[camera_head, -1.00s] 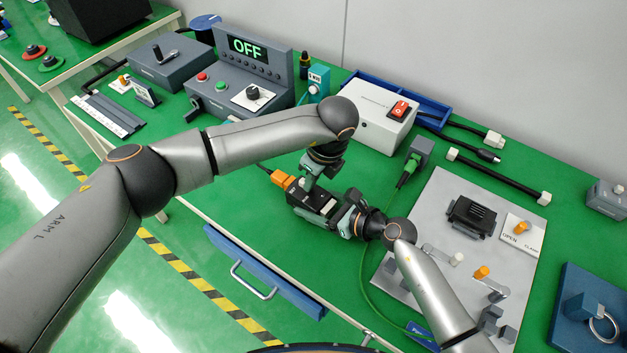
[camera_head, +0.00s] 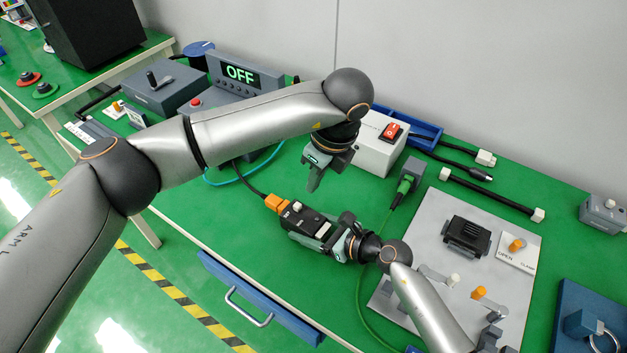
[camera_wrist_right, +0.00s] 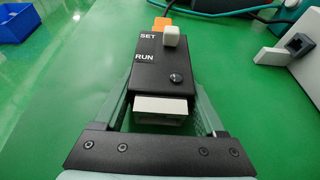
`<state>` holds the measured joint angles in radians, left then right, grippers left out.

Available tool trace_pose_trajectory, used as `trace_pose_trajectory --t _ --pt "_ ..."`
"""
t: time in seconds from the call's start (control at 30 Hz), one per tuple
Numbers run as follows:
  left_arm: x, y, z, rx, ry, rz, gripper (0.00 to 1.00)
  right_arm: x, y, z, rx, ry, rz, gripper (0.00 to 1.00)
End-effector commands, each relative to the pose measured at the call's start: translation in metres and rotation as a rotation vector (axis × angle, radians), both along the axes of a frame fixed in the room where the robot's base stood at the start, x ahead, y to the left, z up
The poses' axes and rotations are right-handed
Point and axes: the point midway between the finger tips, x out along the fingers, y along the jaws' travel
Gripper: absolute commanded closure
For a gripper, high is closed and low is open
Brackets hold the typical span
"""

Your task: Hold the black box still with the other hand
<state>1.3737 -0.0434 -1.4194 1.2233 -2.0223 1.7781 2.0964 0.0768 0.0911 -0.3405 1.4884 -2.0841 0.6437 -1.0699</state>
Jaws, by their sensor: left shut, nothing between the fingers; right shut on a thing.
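The black box (camera_head: 301,217) lies on the green bench with an orange plug (camera_head: 273,202) in its far end. In the right wrist view the box (camera_wrist_right: 156,72) shows SET and RUN labels, a white switch knob (camera_wrist_right: 171,35) beside SET, a round black button and a pale block at its near end. My right gripper (camera_wrist_right: 164,98) is shut on the box, one finger along each side. My left gripper (camera_head: 313,184) is shut and empty, pointing down above the bench just beyond the box and apart from it.
A white box with a red switch (camera_head: 391,131) and a blue tray (camera_head: 425,130) stand behind. A grey plate (camera_head: 430,240) with fixtures lies to the right, near a green connector (camera_head: 405,185) and cable. The console reading OFF (camera_head: 240,74) is partly behind my left arm.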

Motion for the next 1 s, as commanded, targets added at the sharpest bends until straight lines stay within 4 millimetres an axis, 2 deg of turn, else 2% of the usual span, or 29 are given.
trace_pose_trajectory --t 0.13,0.17,0.37,0.73,1.0 --pt "0.0 0.0 0.0 0.0 0.0 0.0 1.0 0.0 -0.001 -0.001 -0.001 0.0 -0.001 0.93" --pt "0.0 0.0 0.0 0.0 0.0 0.0 1.0 0.0 -0.001 -0.001 -0.001 0.0 -0.001 0.24" --pt "0.0 0.0 0.0 0.0 0.0 0.0 1.0 0.0 0.0 0.0 -0.001 0.0 -0.001 0.02" --pt "0.0 0.0 -0.001 0.0 0.0 0.0 1.0 -0.003 -0.005 0.002 -0.002 0.0 -0.001 0.0" --pt "0.0 0.0 0.0 0.0 0.0 0.0 1.0 -0.029 -0.035 0.017 -0.006 -0.001 0.001 0.0"
